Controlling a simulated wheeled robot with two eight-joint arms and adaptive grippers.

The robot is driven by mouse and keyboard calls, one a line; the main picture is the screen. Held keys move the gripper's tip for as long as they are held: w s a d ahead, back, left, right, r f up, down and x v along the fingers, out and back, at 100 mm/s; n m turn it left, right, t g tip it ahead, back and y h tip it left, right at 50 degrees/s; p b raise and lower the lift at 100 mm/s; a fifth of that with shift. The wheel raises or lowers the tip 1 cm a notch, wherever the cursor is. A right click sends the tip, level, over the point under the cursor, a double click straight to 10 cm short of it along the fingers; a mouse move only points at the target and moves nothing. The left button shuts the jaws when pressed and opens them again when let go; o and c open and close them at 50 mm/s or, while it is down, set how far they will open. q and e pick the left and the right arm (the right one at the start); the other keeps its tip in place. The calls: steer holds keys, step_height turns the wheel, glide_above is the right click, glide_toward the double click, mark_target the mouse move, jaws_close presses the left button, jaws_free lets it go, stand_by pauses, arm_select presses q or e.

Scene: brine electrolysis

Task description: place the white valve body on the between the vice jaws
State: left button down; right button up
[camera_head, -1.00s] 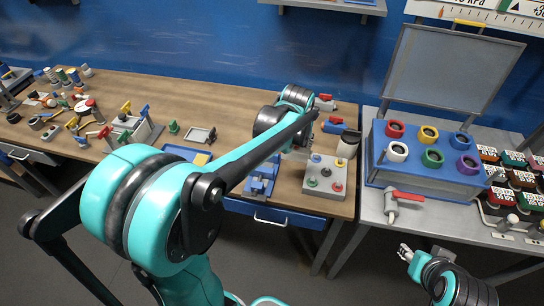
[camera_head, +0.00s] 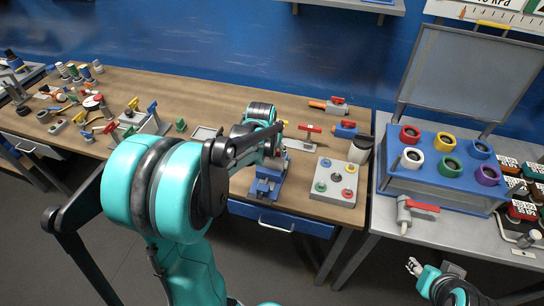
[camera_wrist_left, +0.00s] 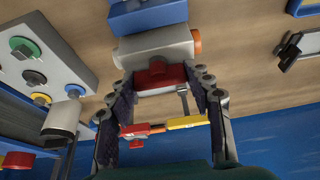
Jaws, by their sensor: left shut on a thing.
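My left gripper (camera_wrist_left: 166,76) is shut on a white valve body (camera_wrist_left: 155,48) with an orange end and a red part between the fingers. In the head view my left gripper (camera_head: 272,152) is over the back of the blue vice (camera_head: 266,186) and largely hides the valve body. In the left wrist view a blue block (camera_wrist_left: 148,15), likely the vice, lies just beyond the white body. I cannot tell whether the body sits between the jaws. My right gripper (camera_head: 415,266) is low in front of the right table, far from the vice; its opening is unclear.
A grey box with coloured knobs (camera_head: 334,182) stands right of the vice. A red T-shaped handle (camera_head: 310,128) and a blue-and-red valve (camera_head: 343,129) are behind it. A dark-topped cylinder (camera_head: 360,149) stands near the bench's right edge. Several small parts crowd the bench's left.

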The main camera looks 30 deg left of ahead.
arm_select(q)
step_height(320, 180, down, 2)
steer(key=shift+f, duration=0.1)
steer(key=c, duration=0.7)
jaws_free()
